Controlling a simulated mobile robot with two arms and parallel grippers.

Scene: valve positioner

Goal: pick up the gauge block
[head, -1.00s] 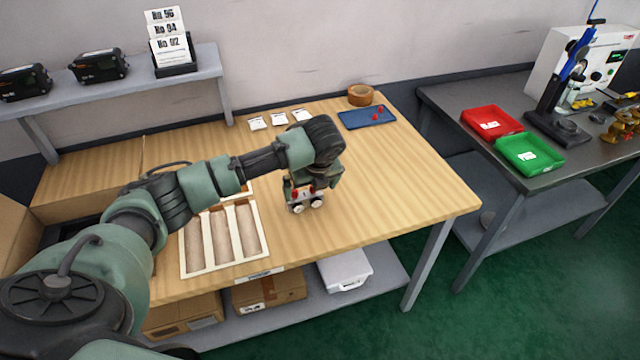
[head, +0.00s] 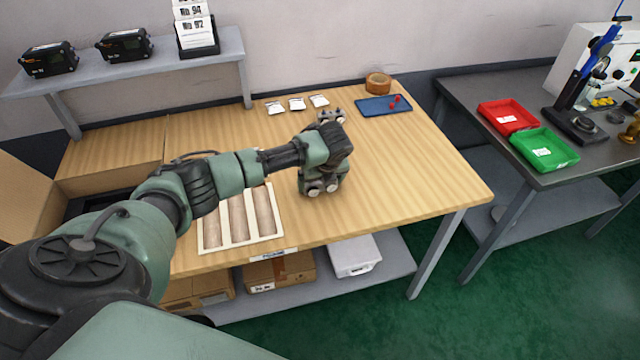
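A small grey block with two round light faces (head: 331,116) stands on the wooden bench, behind my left gripper and near the white cards. It looks like the gauge block, but it is small in the picture. My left gripper (head: 321,188) points down over the bench, in front of that block and apart from it. Two round pale parts show at its lower end; I cannot tell whether they belong to the gripper or to something at it. The gap between the fingers is hidden. My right gripper is not in view.
A tray with long compartments (head: 207,250) lies left of the gripper. A blue mat (head: 372,105) with red pieces and a tan roll (head: 378,83) are at the back right. Red (head: 508,117) and green (head: 545,149) bins sit on the other table. The bench's right side is clear.

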